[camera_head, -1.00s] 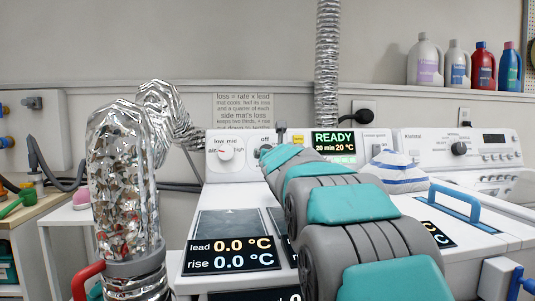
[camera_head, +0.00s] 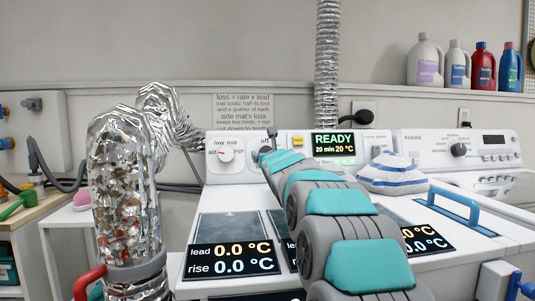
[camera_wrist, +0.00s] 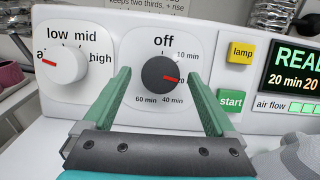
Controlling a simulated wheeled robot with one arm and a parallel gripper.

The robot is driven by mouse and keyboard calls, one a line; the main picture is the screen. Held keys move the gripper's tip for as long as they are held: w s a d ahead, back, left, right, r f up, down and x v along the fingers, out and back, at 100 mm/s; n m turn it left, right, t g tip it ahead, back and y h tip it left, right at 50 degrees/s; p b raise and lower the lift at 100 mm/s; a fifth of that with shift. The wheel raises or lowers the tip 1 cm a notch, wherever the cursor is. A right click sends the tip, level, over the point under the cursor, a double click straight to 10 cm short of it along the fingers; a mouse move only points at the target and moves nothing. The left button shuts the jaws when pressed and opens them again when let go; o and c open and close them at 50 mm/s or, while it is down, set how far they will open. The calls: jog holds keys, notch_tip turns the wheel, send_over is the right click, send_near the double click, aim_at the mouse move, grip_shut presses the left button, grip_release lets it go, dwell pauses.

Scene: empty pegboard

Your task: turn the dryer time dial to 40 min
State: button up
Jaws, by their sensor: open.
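The time dial (camera_wrist: 160,77) is a dark grey round knob with a red pointer on a white plate. In the wrist view, its pointer points right and slightly down, between the "10 min" and "40 min" labels. "Off" is above, "40 min" at lower right, "60 min" at lower left. The dryer display (camera_head: 333,144) reads READY, 20 min, 20 °C. My gripper (camera_wrist: 160,73) is open, with one teal finger on each side of the dial in the picture. I cannot tell whether they touch it. The right finger covers part of the scale. In the head view, my arm mostly hides the dial.
A white low/mid/high knob (camera_wrist: 64,65) is left of the dial. The yellow lamp button (camera_wrist: 240,51) and green start button (camera_wrist: 231,101) are close on the right. A striped cloth bundle (camera_head: 392,173) lies on the dryer top; a foil duct (camera_head: 122,195) stands at left.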

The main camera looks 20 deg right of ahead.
jog(key=shift+w+d, duration=0.1)
jog(key=shift+w, duration=0.2)
jog(key=c, duration=1.4)
jog(key=shift+o, duration=0.2)
